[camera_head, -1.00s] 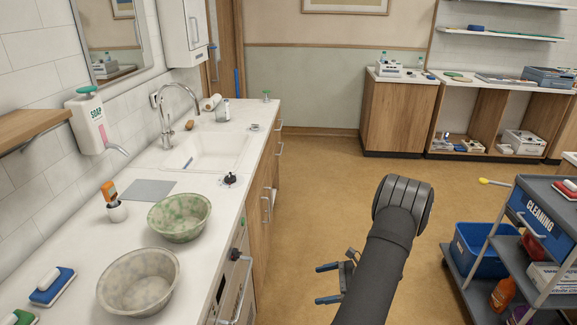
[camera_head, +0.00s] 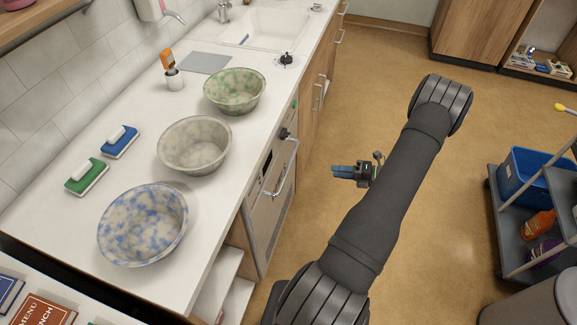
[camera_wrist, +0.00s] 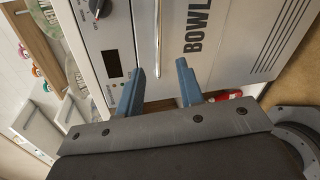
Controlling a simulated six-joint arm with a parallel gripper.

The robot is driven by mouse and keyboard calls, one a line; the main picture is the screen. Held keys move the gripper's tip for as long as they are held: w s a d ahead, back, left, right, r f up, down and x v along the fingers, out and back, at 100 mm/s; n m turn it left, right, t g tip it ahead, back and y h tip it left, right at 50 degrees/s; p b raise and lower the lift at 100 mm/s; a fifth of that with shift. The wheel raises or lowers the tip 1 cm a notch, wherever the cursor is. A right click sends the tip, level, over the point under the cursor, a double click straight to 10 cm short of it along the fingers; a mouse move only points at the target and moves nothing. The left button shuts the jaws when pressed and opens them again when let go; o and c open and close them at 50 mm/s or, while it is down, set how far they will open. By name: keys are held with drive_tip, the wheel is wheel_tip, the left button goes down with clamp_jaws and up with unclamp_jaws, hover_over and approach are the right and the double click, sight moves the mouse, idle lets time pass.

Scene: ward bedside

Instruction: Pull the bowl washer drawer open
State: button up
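The bowl washer (camera_head: 262,215) is a pale front panel built in under the counter, with a dark display, a knob and a metal bar handle (camera_head: 285,170). Its drawer looks shut. In the wrist view the washer front (camera_wrist: 110,40) fills the upper part, with "BOWL" lettering, and the handle bar (camera_wrist: 157,38) runs toward the gap between my fingers. My gripper (camera_head: 334,172) is in front of the washer, to the right of the handle and apart from it. Its blue fingers (camera_wrist: 158,84) are open with nothing between them.
Blue (camera_head: 143,224), grey (camera_head: 194,145) and green (camera_head: 234,91) speckled bowls stand on the counter (camera_head: 90,215). Two brushes lie at the left. A cleaning cart (camera_head: 508,220) stands at the right. The floor between counter and cart is clear apart from my arm.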

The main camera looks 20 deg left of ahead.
drive_tip(key=a+m, duration=0.1)
drive_tip(key=m, duration=0.2)
approach(288, 165)
drive_tip(key=x, duration=1)
drive_tip(key=shift+f, duration=0.4)
drive_tip(key=shift+c, duration=0.4)
clamp_jaws()
